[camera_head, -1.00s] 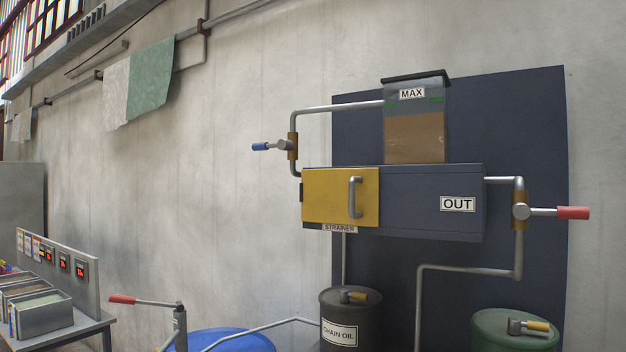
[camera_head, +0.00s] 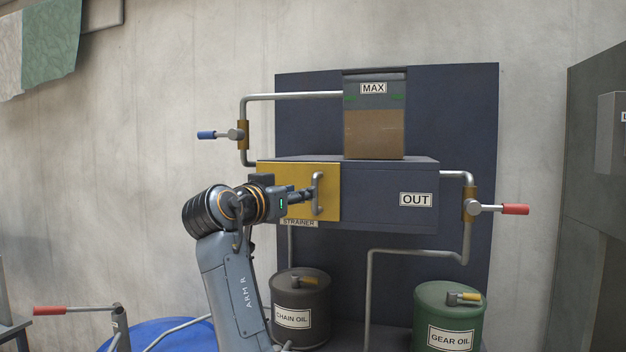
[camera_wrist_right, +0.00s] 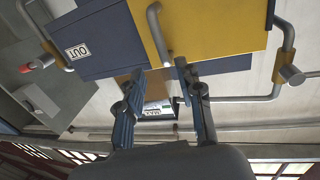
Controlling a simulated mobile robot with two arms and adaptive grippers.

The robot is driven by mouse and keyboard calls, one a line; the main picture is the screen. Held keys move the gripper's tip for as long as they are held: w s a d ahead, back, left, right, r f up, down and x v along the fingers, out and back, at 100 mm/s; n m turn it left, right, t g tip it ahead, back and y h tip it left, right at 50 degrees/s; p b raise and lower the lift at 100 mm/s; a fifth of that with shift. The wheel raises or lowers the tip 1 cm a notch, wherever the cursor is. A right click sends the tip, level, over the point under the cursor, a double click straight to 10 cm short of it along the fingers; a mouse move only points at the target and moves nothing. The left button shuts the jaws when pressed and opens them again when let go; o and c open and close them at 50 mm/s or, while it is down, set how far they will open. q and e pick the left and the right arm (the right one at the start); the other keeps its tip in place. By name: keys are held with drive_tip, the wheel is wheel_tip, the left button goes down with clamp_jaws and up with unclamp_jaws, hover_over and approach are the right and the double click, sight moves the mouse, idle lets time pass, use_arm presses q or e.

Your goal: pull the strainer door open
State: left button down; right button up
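The yellow strainer door (camera_head: 329,207) is shut, flush in the front of the dark blue box (camera_head: 370,200). Its grey upright bar handle (camera_head: 317,180) is on the door's right part. My right gripper (camera_head: 304,195), on the arm marked ARM R, is just left of the handle and hides part of the door. In the right wrist view, which is upside down, the two fingers of the gripper (camera_wrist_right: 159,70) are apart with nothing between them. The handle (camera_wrist_right: 160,38) lies just ahead of the fingertips, and the yellow door (camera_wrist_right: 215,25) is behind it. My left gripper is in no view.
A tank marked MAX (camera_head: 374,130) stands on the box. Pipes carry a blue-handled valve (camera_head: 242,134) at left and a red-handled valve (camera_head: 470,206) at right. A chain oil drum (camera_head: 301,305) and a gear oil drum (camera_head: 448,315) stand below. A grey cabinet (camera_head: 592,200) is at far right.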

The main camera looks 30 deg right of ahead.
drive_tip(key=p, duration=0.4)
hover_over(315, 210)
drive_tip(key=shift+w+d, duration=0.25)
drive_tip(key=shift+w, duration=0.15)
clamp_jaws()
